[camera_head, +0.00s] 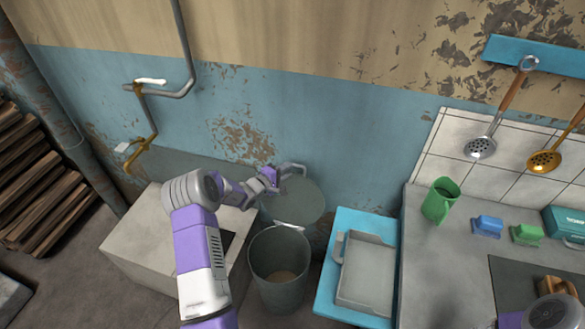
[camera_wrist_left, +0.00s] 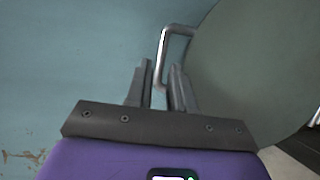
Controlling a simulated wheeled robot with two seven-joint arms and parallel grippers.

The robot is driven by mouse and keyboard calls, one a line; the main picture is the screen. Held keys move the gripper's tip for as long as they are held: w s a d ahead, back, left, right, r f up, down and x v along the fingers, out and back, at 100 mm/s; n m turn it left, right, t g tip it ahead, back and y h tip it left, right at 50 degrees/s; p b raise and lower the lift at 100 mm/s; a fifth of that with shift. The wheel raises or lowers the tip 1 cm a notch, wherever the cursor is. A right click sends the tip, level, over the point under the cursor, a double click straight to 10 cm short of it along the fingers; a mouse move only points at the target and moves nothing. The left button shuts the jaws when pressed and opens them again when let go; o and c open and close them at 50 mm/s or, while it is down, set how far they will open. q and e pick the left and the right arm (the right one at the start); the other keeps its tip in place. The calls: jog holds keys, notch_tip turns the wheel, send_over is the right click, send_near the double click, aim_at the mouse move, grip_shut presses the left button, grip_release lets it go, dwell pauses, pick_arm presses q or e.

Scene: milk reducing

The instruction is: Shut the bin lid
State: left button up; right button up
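The grey-green bin (camera_head: 282,283) stands on the floor, its mouth uncovered. Its round lid (camera_head: 298,207) is tipped up behind the mouth, near the blue wall; it also fills the right of the left wrist view (camera_wrist_left: 262,65). The lid's metal handle (camera_head: 291,166) sticks out at its upper edge. My left gripper (camera_head: 276,179) is at the handle. In the left wrist view, its fingers (camera_wrist_left: 161,75) are apart, and the lower end of the handle (camera_wrist_left: 164,50) shows between them, with small gaps visible. My right gripper is out of view.
A pale box-like block (camera_head: 135,245) stands left of the bin. A blue surface (camera_head: 325,285) with a grey tray (camera_head: 366,272) is close on the right. A counter holds a green mug (camera_head: 440,200). A pipe runs down the wall.

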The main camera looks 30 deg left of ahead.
pick_arm(q)
jog(key=shift+x, duration=1.95)
jog(key=shift+s+d, duration=0.1)
grip_shut()
